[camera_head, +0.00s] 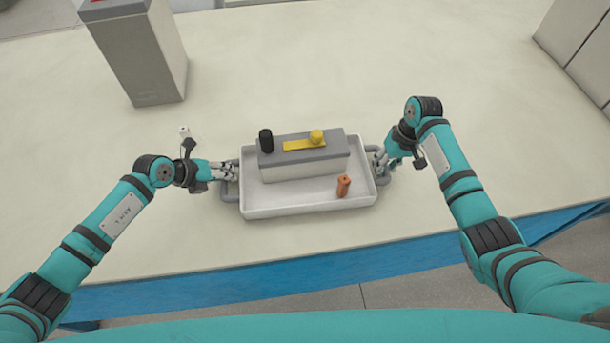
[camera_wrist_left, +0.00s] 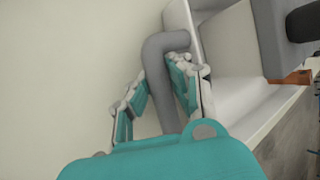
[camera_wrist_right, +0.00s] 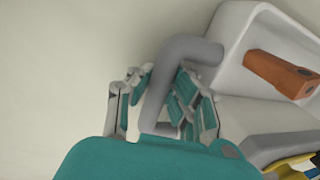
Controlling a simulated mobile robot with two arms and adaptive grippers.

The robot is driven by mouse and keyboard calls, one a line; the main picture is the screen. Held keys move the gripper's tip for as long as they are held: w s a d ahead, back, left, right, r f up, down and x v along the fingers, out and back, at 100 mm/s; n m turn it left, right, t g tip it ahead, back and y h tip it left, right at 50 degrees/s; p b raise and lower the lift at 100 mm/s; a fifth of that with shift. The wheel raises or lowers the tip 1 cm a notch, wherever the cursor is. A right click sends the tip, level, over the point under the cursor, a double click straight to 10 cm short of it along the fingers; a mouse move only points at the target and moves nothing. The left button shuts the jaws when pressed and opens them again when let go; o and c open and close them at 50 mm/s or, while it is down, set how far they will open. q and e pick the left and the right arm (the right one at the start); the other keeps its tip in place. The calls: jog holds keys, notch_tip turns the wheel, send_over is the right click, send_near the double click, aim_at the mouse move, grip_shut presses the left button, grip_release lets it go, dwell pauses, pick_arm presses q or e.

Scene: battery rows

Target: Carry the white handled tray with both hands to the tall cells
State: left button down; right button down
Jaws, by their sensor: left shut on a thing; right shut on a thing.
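The white tray (camera_head: 300,207) with grey handles is in front of me, near the front edge of the table. My left gripper (camera_head: 230,171) is shut on its left handle (camera_wrist_left: 165,60), and the fingers sit on both sides of the bar. My right gripper (camera_head: 379,160) is shut on its right handle (camera_wrist_right: 165,85). A black cylinder (camera_head: 266,141) and a yellow piece (camera_head: 305,145) are on the block. I cannot tell whether the tray touches the table.
A tall grey cell (camera_head: 138,55) stands on the table (camera_head: 290,60) at the back left. Large pale grey blocks (camera_head: 580,45) stand at the right back edge. A small white item (camera_head: 184,131) shows behind my left wrist. The table behind the tray is clear.

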pick_arm(q)
jog(key=shift+w+a+r, duration=0.1)
jog(key=shift+a, duration=0.05)
pick_arm(e)
jog(key=shift+d+r, duration=0.15)
dwell(0.4)
